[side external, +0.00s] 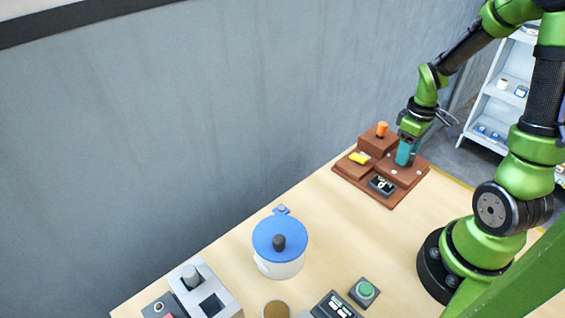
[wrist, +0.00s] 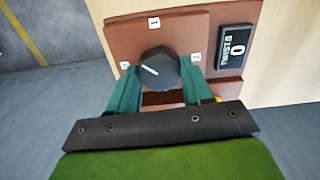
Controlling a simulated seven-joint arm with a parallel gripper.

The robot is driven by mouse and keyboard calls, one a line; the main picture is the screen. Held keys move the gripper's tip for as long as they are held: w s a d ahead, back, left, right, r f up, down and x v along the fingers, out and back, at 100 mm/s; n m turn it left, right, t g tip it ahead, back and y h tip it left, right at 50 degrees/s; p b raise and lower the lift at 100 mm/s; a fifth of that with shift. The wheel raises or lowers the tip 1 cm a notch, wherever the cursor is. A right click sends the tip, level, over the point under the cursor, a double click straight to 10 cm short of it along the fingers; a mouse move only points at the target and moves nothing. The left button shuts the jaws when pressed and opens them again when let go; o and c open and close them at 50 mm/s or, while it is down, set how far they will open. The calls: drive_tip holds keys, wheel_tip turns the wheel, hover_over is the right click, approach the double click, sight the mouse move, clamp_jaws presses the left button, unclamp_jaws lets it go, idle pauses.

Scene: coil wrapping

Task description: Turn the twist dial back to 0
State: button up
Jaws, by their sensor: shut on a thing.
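The twist dial (wrist: 160,66) is a dark, faceted knob with a white pointer line on a brown block. In the wrist view its line points left, toward a small white label (wrist: 124,64) too small to read surely. Label 1 (wrist: 153,22) is above it, and another label (wrist: 196,57) is to its right. My gripper (wrist: 158,72) is shut on the dial, one teal finger on each side. In the side view my gripper (side external: 404,153) reaches down to the brown board, hiding the dial.
The brown board (side external: 390,202) also carries an orange peg (side external: 382,129), a yellow piece (side external: 359,158) and the display (side external: 381,185). A blue-lidded pot (side external: 280,240), a green button (side external: 365,290) and a grey fixture (side external: 225,305) stand nearer the camera. Bare table lies between.

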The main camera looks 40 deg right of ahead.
drive_tip(key=n, duration=0.4)
drive_tip(key=shift+n, duration=2.1)
drive_tip(key=o, duration=1)
drive_tip(key=shift+o, duration=0.2)
wheel_tip(320, 180, up, 17)
